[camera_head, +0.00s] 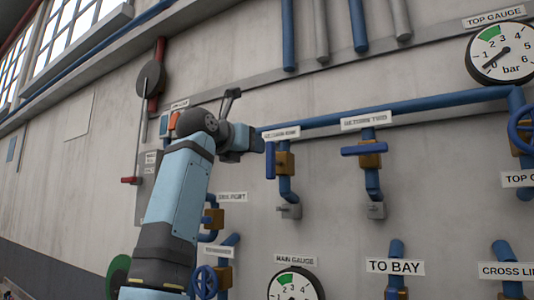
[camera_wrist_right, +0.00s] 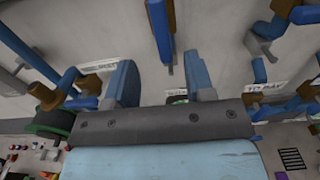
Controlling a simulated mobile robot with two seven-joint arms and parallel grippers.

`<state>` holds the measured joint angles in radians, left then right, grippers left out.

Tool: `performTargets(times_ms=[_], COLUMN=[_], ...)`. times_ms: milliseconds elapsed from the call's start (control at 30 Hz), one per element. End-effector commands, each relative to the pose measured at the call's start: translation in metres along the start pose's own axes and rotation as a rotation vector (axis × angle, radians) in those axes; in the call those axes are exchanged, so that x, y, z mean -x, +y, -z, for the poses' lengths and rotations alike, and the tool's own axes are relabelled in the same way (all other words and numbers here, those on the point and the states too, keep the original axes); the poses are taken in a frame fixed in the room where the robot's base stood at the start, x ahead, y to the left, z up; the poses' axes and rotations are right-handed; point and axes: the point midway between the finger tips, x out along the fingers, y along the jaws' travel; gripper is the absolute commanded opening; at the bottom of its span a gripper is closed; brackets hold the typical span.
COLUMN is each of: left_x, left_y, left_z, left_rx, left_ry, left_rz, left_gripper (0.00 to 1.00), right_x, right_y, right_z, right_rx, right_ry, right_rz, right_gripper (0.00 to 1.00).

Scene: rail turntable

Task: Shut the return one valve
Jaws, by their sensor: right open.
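The return one valve has a blue lever handle (camera_head: 270,160) hanging upright, in line with its pipe, beside a brass body (camera_head: 285,163). Its label (camera_head: 281,133) is partly legible above it. My right gripper (camera_head: 252,143) is just left of the handle's upper part in the head view. In the right wrist view the two blue fingers of my right gripper (camera_wrist_right: 160,68) stand apart, with nothing held. A blue lever (camera_wrist_right: 161,35), apparently the return one handle, shows beyond the gap between them. Whether a finger touches it cannot be told. My left gripper is not in view.
The return two valve, with a crosswise blue handle (camera_head: 364,150), is to the right. A blue pipe (camera_head: 420,104) runs above both valves. The main gauge (camera_head: 296,287) and a blue handwheel (camera_head: 205,283) are below. A red-handled lever (camera_head: 131,180) is at left.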

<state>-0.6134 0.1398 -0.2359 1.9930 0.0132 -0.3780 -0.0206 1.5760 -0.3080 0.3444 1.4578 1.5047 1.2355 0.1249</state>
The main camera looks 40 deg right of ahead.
Motion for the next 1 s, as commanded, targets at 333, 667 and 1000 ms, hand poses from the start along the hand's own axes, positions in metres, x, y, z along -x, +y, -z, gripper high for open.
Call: performTargets(times_ms=[333,667,1000], left_x=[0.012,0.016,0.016], left_y=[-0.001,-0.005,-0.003], left_z=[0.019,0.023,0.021], left_rx=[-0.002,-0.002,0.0], left_ry=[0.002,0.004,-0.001], left_rz=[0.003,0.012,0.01], left_gripper=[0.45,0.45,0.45], right_x=[-0.073,-0.102,-0.103], right_y=[-0.001,0.0,0.0], right_z=[-0.003,0.0,0.0], right_rx=[0.002,0.002,0.002], right_ry=[-0.001,-0.002,-0.002], right_rz=[0.004,0.001,0.001], right_gripper=[0.49,0.49,0.31])
